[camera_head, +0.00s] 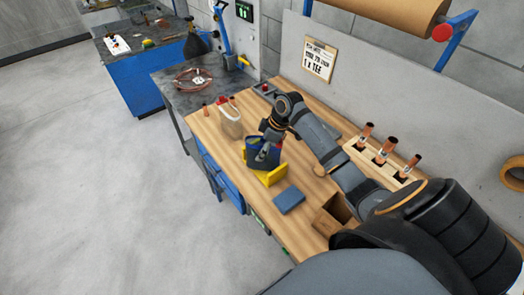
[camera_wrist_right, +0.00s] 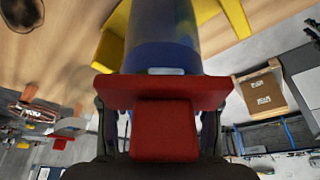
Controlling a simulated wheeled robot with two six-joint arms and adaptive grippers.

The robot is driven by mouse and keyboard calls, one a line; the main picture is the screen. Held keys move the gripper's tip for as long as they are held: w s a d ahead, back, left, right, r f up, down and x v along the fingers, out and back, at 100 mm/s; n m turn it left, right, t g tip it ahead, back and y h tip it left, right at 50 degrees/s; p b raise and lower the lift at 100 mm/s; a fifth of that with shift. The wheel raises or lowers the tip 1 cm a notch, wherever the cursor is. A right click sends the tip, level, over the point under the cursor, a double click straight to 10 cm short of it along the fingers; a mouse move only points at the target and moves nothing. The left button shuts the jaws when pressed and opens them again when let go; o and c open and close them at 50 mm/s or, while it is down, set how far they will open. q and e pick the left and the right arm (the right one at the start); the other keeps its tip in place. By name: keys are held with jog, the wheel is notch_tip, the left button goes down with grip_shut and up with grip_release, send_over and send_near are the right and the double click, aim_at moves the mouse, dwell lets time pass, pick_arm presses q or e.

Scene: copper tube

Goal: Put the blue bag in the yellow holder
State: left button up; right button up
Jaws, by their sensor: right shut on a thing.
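The blue bag (camera_head: 253,158) hangs upright from my right gripper (camera_head: 265,148). In the right wrist view its blue body (camera_wrist_right: 160,45) shows above a red handle part (camera_wrist_right: 165,125), with the fingers of my right gripper (camera_wrist_right: 160,128) shut around that red part. The yellow holder (camera_head: 274,178) stands on the wooden bench just below and in front of the bag. In the wrist view yellow holder walls (camera_wrist_right: 110,50) show on both sides of the bag. I cannot tell how deep the bag's bottom sits in the holder. My left gripper is not in view.
A white bag with a red top (camera_head: 231,122) stands behind the holder on the bench. A blue block (camera_head: 288,200) and an open wooden box (camera_head: 331,216) lie nearer. A wooden rack (camera_head: 368,160) with copper tubes is on the right.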

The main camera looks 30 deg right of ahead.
jog(key=shift+f, duration=0.95)
jog(key=o, duration=1.2)
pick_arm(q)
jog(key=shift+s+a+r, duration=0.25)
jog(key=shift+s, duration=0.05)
pick_arm(e)
jog(key=shift+d+r, duration=0.15)
jog(key=shift+r, duration=0.1)
pick_arm(q)
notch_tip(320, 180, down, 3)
jog(key=b, duration=0.3)
pick_arm(e)
jog(key=v, duration=1.1)
jog(key=shift+s+r, duration=0.15)
jog(key=shift+r, duration=0.15)
